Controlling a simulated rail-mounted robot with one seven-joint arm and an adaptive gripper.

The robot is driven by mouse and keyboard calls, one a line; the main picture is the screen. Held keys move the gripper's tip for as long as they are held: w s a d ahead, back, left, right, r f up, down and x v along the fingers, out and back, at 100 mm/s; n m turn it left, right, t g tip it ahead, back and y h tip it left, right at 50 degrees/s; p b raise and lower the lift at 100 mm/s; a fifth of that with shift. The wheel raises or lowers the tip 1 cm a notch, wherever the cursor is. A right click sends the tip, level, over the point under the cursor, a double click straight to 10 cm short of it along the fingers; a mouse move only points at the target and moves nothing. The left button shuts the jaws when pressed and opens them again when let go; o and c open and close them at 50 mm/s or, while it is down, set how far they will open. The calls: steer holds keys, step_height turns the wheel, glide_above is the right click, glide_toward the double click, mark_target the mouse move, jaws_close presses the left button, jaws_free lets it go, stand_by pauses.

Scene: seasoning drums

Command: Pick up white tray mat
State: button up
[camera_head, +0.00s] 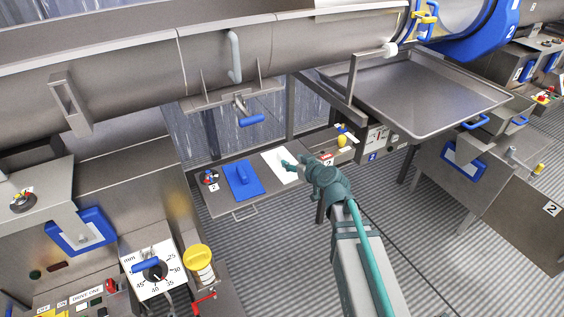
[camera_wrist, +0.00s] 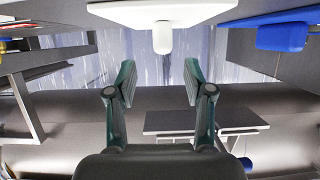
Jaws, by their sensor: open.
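The white tray mat (camera_head: 273,158) lies flat on a small metal shelf (camera_head: 211,205), to the right of a blue mat (camera_head: 240,181). In the wrist view the white mat (camera_wrist: 125,14) is at the top centre, with a white handle (camera_wrist: 162,40) sticking out from it. My gripper (camera_head: 287,163) overlaps the white mat's right part in the head view and hides some of it. In the wrist view my gripper (camera_wrist: 158,82) is open with nothing between its fingers. The white handle lines up with the gap and appears beyond the fingertips, apart from them.
The blue mat's handle (camera_wrist: 283,37) is at the upper right in the wrist view. A dial (camera_head: 209,177) sits at the shelf's left end. A large metal drum (camera_head: 220,65) runs above the shelf. A wide empty metal tray (camera_head: 425,92) stands at the right.

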mark_target(284, 157)
steer(key=p+x, duration=0.2)
steer(key=x, duration=0.4)
steer(key=shift+w+a+p, duration=0.1)
steer(key=shift+a+p, duration=0.1)
steer(key=shift+p, duration=0.2)
steer(key=shift+w+a+f, duration=0.2)
steer(key=shift+w+a, duration=0.05)
jaws_close()
